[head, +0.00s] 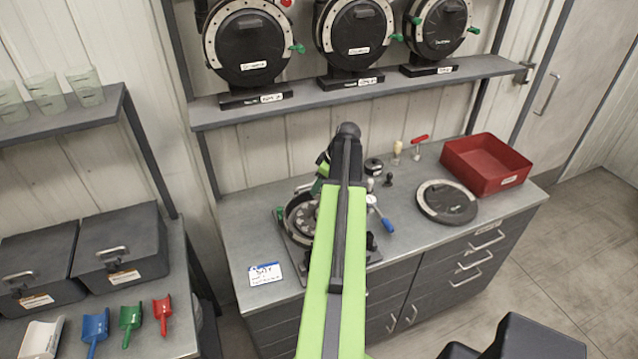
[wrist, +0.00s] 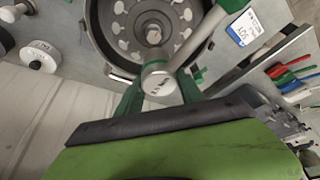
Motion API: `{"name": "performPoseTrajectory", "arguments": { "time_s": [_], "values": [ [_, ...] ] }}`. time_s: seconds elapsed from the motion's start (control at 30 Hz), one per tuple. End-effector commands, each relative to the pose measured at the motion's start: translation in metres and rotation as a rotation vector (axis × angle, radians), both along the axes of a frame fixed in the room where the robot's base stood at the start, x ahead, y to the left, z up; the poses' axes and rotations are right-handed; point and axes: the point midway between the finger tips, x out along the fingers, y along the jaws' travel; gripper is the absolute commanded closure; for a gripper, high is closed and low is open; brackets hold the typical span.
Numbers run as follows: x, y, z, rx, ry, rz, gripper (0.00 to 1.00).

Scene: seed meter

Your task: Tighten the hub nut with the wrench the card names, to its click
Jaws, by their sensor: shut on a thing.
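My gripper (wrist: 160,92) has its green fingers shut on a grey wrench (wrist: 159,80), at its round end with dark lettering I cannot read. The wrench's shaft runs up and right in the wrist view, across the open meter housing (wrist: 104,42). The hub nut (wrist: 153,35) shows at the middle of the round plate, just beyond the held end; I cannot tell whether the wrench touches it. In the head view my arm hides the fingertips and part of the housing (head: 300,217). The card (head: 265,274) lies at the bench's front left; it seems to read SOY (wrist: 240,28).
A blue-handled tool (head: 381,214) lies right of the housing. A black round cover (head: 446,202) and a red bin (head: 486,164) stand farther right. Several meters sit on the shelf (head: 350,92) above. Coloured scoops (head: 131,318) lie on the left counter. The bench's front right is clear.

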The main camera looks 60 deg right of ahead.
Motion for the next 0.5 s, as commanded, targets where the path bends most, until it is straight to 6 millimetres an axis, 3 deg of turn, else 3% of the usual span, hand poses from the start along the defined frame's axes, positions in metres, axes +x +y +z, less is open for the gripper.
{"name": "performPoseTrajectory", "arguments": {
  "time_s": [0.5],
  "values": [
    [-0.001, -0.002, -0.057, 0.000, -0.001, -0.003, 1.00]
  ]
}}
